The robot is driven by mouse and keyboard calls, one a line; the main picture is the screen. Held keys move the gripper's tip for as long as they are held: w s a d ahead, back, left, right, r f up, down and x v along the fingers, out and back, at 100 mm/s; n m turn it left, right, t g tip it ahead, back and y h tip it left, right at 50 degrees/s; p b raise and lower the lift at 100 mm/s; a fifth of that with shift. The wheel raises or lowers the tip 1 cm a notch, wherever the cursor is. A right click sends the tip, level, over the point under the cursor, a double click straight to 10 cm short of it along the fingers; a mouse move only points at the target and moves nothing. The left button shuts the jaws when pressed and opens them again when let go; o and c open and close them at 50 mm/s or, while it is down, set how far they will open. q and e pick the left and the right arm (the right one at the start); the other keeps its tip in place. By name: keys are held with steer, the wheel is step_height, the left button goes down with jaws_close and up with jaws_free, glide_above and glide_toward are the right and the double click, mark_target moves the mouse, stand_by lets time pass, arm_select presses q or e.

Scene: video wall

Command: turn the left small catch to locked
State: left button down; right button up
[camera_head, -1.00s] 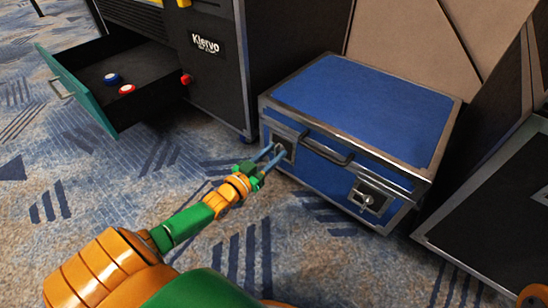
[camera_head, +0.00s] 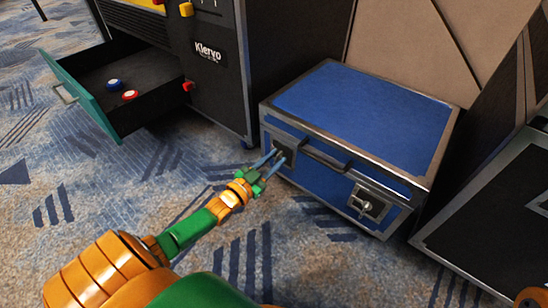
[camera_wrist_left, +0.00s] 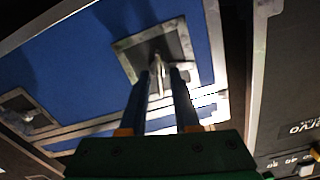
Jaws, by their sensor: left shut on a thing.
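A blue case (camera_head: 365,112) with metal edges stands on the carpet at the right of centre. Its front has a handle (camera_head: 327,157) between two catch plates. The left small catch (camera_head: 281,150) is at the front left, partly hidden by my left gripper (camera_head: 277,158). In the left wrist view the catch (camera_wrist_left: 157,68) is a thin metal tab on a dark recessed plate, and my left gripper (camera_wrist_left: 165,85) is shut on it. The right catch (camera_head: 366,205) is in plain view with its tab standing out. My right gripper is not in view.
An open drawer (camera_head: 88,118) with a teal front holds a blue and a red button. A black Klervo cabinet (camera_head: 215,90) stands left of the case, and a black case (camera_head: 495,215) stands at the right. Carpet in front of the case is free.

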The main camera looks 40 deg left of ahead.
arm_select(q)
steer(key=m+p, duration=0.1)
steer(key=m, duration=0.2)
steer(key=shift+d+m, duration=0.1)
steer(key=shift+m, duration=0.3)
steer(key=m, duration=0.3)
steer(key=shift+m, duration=0.3)
steer(key=m, duration=0.5)
steer(key=shift+d+f, duration=0.1)
steer(key=shift+f, duration=0.15)
steer(key=shift+m, duration=1.3)
steer(key=c, duration=1)
jaws_free()
